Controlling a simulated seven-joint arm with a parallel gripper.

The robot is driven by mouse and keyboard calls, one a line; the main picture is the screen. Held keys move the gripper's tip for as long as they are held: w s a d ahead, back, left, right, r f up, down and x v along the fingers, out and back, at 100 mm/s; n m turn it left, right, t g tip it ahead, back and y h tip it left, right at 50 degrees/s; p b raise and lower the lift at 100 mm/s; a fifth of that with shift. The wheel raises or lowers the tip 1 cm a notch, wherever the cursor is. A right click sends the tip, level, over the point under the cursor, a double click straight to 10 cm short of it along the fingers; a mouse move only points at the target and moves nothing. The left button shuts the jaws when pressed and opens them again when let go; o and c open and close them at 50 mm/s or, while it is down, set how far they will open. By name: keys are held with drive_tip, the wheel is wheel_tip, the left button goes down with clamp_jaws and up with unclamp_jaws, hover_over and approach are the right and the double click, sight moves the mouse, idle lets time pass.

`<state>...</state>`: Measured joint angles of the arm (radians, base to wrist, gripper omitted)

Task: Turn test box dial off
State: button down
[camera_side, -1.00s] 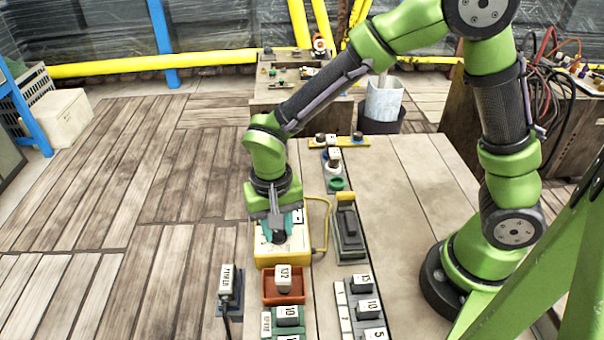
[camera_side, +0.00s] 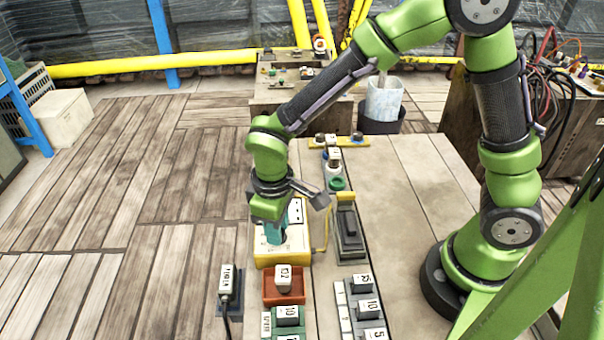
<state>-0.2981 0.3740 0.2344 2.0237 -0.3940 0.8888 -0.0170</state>
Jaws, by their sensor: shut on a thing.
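The test box (camera_side: 297,249) is a yellow case with a pale top face, on the left part of the table. My gripper (camera_side: 276,240) points down over its top face, left of the middle. The jaws are shut on the test box dial, which the fingers and the gripper body mostly hide. The dial's pointer and markings cannot be read from here.
A grey device with a black handle (camera_side: 348,228) stands just right of the test box. A red tray (camera_side: 284,298) holding a labelled block lies in front. Several labelled blocks (camera_side: 368,308) stand at front right. The table's right part (camera_side: 410,200) is clear.

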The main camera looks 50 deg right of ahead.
drive_tip(key=n, duration=0.7)
drive_tip(key=shift+r, duration=0.1)
drive_tip(key=n, duration=0.4)
drive_tip(key=shift+n, duration=2.1)
drive_tip(key=c, duration=0.8)
unclamp_jaws()
drive_tip(key=shift+s, duration=0.1)
drive_tip(key=shift+c, duration=0.2)
